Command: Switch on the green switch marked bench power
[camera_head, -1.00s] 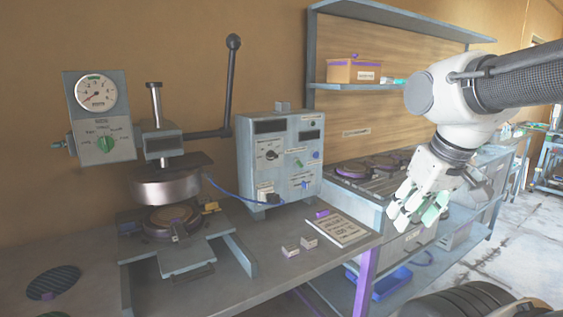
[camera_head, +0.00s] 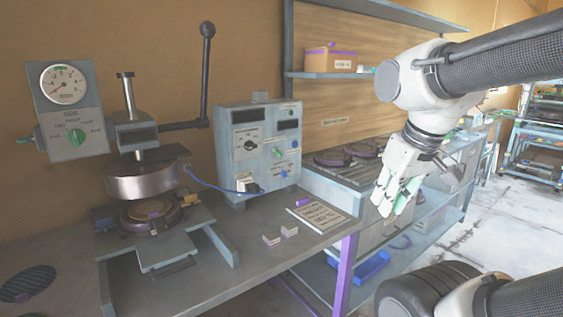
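A grey-blue control box (camera_head: 232,152) stands on the bench against the wall. Its front carries a small green switch (camera_head: 277,152), with blue controls beside and below it and a dark knob to its left. The labels are too small to read, and I cannot tell the switch's position. Another green control, a knob (camera_head: 76,136), sits on the gauge panel at the left. My gripper (camera_head: 394,207) hangs to the right of the control box, fingers pointing down. It looks open and empty, well apart from the switch.
The plate press (camera_head: 143,181) with its long upright lever stands left of the box. Two small blocks (camera_head: 280,235) and a printed card (camera_head: 318,215) lie on the bench (camera_head: 245,268) before it. A shelf unit (camera_head: 288,90) stands behind, right of the box.

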